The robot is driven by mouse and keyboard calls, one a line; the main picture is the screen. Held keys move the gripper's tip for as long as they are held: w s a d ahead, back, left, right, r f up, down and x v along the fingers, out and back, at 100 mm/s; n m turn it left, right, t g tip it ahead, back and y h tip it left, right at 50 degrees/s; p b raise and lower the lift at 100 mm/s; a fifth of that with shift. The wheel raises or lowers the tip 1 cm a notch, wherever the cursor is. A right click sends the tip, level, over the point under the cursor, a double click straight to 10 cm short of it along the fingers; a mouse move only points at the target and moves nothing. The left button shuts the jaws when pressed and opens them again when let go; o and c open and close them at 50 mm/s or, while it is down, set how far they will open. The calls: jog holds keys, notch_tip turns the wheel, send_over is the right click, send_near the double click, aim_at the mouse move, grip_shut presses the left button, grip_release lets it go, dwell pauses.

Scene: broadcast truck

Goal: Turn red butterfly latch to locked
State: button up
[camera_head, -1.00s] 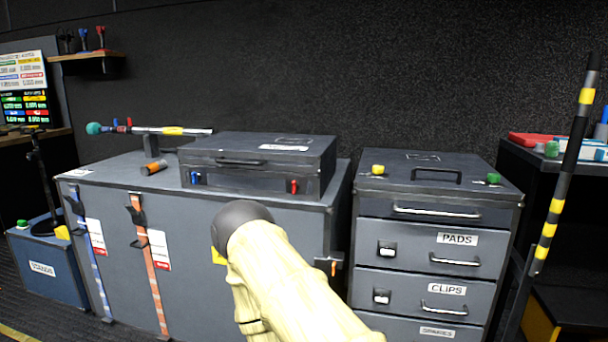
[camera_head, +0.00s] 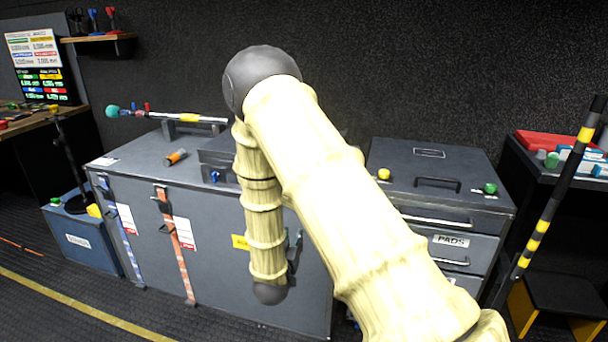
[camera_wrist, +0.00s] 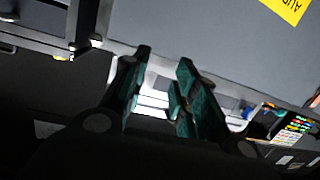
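The red butterfly latch is hidden behind my arm in the head view. The small dark case (camera_head: 217,156) that bears it shows only at its left end, with a blue latch (camera_head: 214,176) on its front. The case lies on top of a large grey trunk (camera_head: 135,165). In the wrist view my gripper (camera_wrist: 163,62) is open, with two dark green fingers apart and nothing visible between them. The trunk's yellow label (camera_wrist: 286,8) appears at the upper right of that view. I cannot make out the red latch there.
A grey drawer cabinet (camera_head: 437,205) with a yellow knob and a green knob stands right of the trunk. A striped pole (camera_head: 543,215) leans farther right.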

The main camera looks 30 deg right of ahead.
notch_tip(320, 180, up, 9)
jog(key=w+d+m+h+p, duration=0.2)
jog(key=x, duration=1)
jog(key=shift+w+d+r+h+p, duration=0.2)
jog(key=shift+d+r+h+p, duration=0.15)
jog(key=shift+p, duration=0.1)
jog(key=shift+c, duration=0.4)
grip_shut()
